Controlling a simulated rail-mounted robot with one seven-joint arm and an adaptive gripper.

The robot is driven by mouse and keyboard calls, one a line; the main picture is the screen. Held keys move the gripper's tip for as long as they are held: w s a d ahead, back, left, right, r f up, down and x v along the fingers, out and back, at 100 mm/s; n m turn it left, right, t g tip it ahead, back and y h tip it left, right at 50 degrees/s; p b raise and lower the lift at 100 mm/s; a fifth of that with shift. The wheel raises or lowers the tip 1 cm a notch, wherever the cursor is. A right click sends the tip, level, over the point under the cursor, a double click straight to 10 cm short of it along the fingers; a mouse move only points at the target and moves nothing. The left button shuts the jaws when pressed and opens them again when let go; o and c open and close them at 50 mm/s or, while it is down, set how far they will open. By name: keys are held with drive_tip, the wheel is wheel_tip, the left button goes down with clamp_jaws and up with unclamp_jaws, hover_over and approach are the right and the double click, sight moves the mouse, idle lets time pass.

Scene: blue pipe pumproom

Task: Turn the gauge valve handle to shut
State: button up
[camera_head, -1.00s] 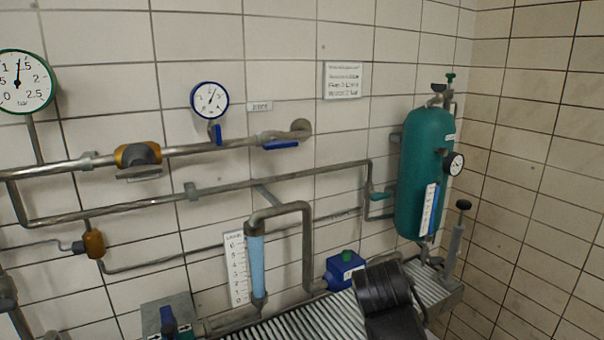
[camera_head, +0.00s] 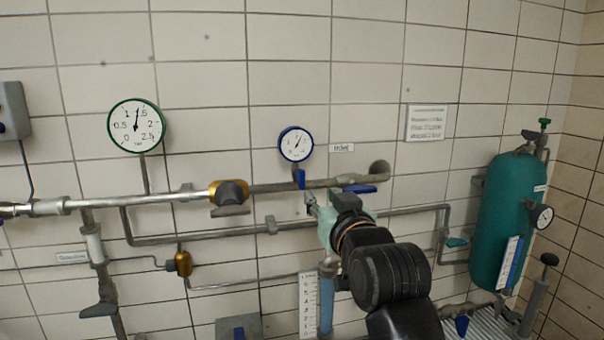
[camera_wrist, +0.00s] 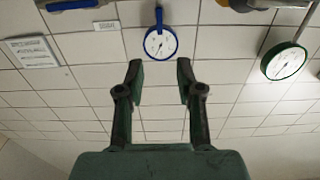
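The blue-rimmed gauge (camera_head: 296,144) is on the wall above the upper pipe. A small blue valve handle (camera_head: 299,179) hangs upright just below it, along the gauge stem. In the wrist view, which is upside down, the gauge (camera_wrist: 160,43) is beyond the fingertips and the blue handle (camera_wrist: 159,16) is near the top edge. My gripper (camera_head: 310,199) is just below and right of the handle in the head view. In the wrist view my gripper (camera_wrist: 159,70) is open with nothing between its fingers. Contact with the handle or pipe is not visible.
A second blue handle (camera_head: 360,188) is on the pipe by the inlet label, right of my gripper. A green-rimmed gauge (camera_head: 136,125) and a brass valve (camera_head: 229,192) are to the left. A teal tank (camera_head: 507,220) stands at right. The wall above the gauges is clear.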

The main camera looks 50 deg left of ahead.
sight(303, 175)
drive_tip(key=p+x, duration=0.2)
drive_tip(key=x, duration=1.2)
drive_tip(key=shift+w+r+p, duration=0.1)
drive_tip(key=shift+p, duration=0.3)
drive_tip(key=shift+w+a, duration=0.3)
drive_tip(key=shift+a, duration=0.3)
clamp_jaws()
